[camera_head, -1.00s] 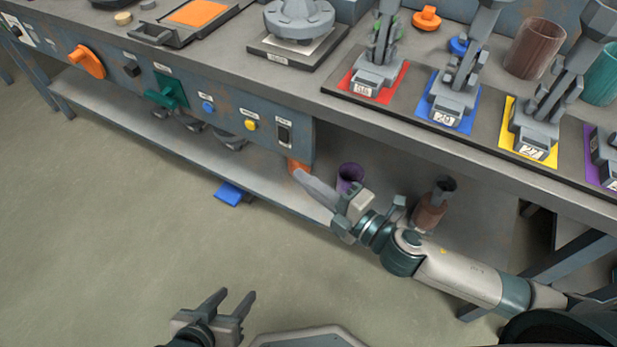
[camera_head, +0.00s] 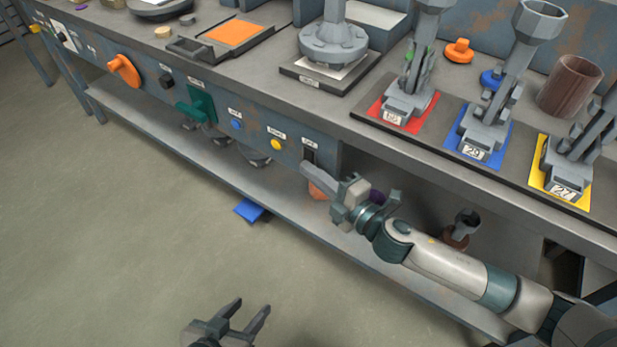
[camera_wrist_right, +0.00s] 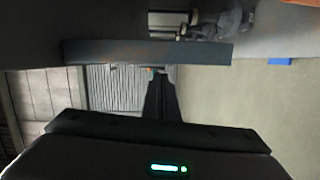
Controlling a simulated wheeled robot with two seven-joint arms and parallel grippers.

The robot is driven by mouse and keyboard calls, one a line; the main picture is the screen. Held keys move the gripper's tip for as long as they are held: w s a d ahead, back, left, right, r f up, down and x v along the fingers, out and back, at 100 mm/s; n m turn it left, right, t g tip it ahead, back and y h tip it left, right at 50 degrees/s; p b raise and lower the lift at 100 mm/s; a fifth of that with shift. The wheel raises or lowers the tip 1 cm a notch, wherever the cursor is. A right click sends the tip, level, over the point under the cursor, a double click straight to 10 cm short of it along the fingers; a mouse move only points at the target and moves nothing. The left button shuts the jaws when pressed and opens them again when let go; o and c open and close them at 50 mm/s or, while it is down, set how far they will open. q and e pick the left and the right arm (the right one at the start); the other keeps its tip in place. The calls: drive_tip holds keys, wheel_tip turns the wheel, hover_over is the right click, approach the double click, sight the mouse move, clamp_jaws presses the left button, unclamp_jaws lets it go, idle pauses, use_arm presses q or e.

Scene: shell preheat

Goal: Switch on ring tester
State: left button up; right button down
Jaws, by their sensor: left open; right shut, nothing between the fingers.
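A blue-grey panel (camera_head: 255,140) runs along the bench front. At its right end is a dark rocker switch (camera_head: 309,154) under a small label too small to read surely. My right gripper (camera_head: 304,168) is shut and empty, its tip just below that switch and overlapping its lower edge; I cannot tell whether they touch. My left gripper (camera_head: 253,306) is open and empty, low over the floor, away from the bench. Which device is the ring tester is not clear; a round grey device (camera_head: 333,44) stands on the bench above the switch. The right wrist view is dark and does not show the switch clearly.
Left along the panel are a yellow button (camera_head: 277,145), blue button (camera_head: 236,124), green handle (camera_head: 199,105), black switch (camera_head: 165,80) and orange knob (camera_head: 125,70). A shelf (camera_head: 190,147) runs below. A brown cup (camera_head: 569,86) stands on the bench top.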

idle(0.3)
use_arm(q)
drive_tip(key=shift+w+d+r, duration=0.1)
drive_tip(key=shift+w+r, duration=0.15)
drive_tip(key=shift+w, duration=0.05)
use_arm(e)
drive_tip(key=shift+w+d+n, duration=0.15)
drive_tip(key=shift+w+n, duration=0.1)
drive_tip(key=shift+n, duration=0.05)
use_arm(q)
drive_tip(key=shift+s, duration=0.15)
use_arm(e)
drive_tip(key=shift+s+f, duration=0.1)
